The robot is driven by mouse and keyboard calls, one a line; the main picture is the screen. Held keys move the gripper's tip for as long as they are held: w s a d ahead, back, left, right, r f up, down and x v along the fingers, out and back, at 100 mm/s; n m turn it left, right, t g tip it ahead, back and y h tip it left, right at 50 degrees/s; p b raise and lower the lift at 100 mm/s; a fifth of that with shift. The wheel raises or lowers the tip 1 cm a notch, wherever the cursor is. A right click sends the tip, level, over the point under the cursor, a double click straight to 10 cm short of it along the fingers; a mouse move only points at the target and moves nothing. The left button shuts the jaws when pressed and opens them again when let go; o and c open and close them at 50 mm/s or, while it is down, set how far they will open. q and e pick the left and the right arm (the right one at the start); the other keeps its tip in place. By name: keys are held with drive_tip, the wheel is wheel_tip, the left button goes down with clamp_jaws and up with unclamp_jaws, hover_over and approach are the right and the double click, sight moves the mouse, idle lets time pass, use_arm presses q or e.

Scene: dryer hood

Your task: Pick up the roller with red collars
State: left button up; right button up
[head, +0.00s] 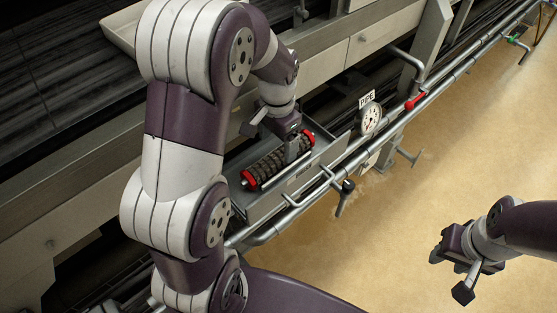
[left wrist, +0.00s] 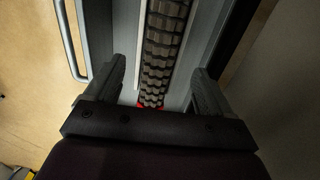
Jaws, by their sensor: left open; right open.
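The roller with red collars (head: 268,167) is dark and ribbed, with a red collar at each end. It lies in a grey metal tray (head: 262,204) beside the machine. My left gripper (head: 290,152) is open above the roller, near its far right end. In the left wrist view the roller (left wrist: 163,45) runs between the two spread fingers of my left gripper (left wrist: 160,88), with a bit of red showing near the palm. Contact between fingers and roller cannot be told. My right gripper (head: 450,276) is open and empty over the floor at the lower right.
A metal rail (head: 330,182) with handles runs along the tray's front. A round gauge (head: 370,118) and a sign reading "DIPE" (head: 367,97) stand right of the tray. A red-handled lever (head: 414,102) is further right. The tan floor (head: 450,150) is clear.

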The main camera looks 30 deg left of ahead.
sight(275, 155)
use_arm(q)
drive_tip(key=f, duration=0.1)
drive_tip(key=f+b, duration=0.1)
drive_tip(key=f, duration=0.3)
drive_tip(key=shift+s+a, duration=0.15)
drive_tip(key=shift+s, duration=0.1)
drive_tip(key=c, duration=1.4)
drive_tip(key=shift+r, duration=0.15)
